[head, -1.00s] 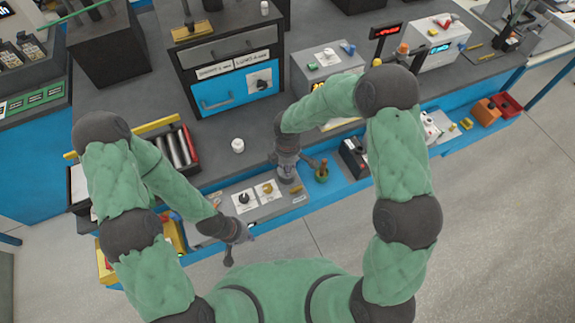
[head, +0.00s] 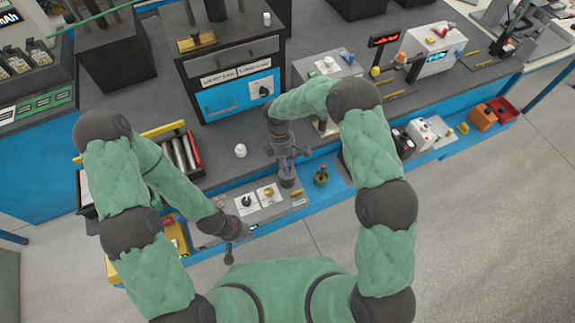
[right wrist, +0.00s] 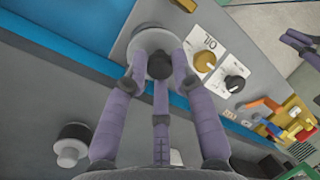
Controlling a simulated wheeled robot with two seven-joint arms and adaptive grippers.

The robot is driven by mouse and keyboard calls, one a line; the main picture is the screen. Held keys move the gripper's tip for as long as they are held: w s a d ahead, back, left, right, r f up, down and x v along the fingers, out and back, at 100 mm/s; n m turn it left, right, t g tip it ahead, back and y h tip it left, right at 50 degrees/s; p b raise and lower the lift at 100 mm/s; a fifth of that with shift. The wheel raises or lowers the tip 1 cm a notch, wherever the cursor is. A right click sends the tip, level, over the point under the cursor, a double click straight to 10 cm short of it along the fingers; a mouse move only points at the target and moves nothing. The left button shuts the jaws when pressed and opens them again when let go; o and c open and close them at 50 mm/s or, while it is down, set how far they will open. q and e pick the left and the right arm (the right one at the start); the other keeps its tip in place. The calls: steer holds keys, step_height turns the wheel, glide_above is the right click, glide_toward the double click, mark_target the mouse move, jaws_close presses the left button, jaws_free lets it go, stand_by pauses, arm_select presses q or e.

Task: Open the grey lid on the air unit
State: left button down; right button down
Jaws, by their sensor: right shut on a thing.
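The round grey lid (right wrist: 143,45) with a dark knob on top (right wrist: 160,66) is on the sloped grey front panel (right wrist: 128,24) in the right wrist view. It shows small below my right gripper in the head view (head: 287,181). My right gripper (right wrist: 160,72) is shut on the dark knob, its purple fingers around it. The fingers hide part of the lid, and I cannot tell whether it is raised off its seat. My left gripper (head: 229,252) hangs low left of the panel, away from the lid; its fingers are too small to read.
Beside the lid are a white plate with a yellow knob (right wrist: 204,62) and one with a black knob (right wrist: 234,83). A green-bodied item (head: 320,178) stands right of the gripper. A white knob or bottle (head: 240,150) stands on the bench.

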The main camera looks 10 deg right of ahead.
steer(key=shift+w+a+g+b, duration=0.2)
steer(key=shift+w+g+b, duration=0.35)
steer(key=shift+g, duration=0.35)
steer(key=shift+w+a+r+g+h+b, duration=0.1)
steer(key=shift+w+r+g+h+b, duration=0.2)
steer(key=shift+g+h+b, duration=0.3)
steer(key=shift+w, duration=0.1)
steer(key=c, duration=1)
jaws_free()
steer(key=v, duration=1.2)
steer(key=shift+w, duration=0.15)
steer(key=shift+f, duration=0.1)
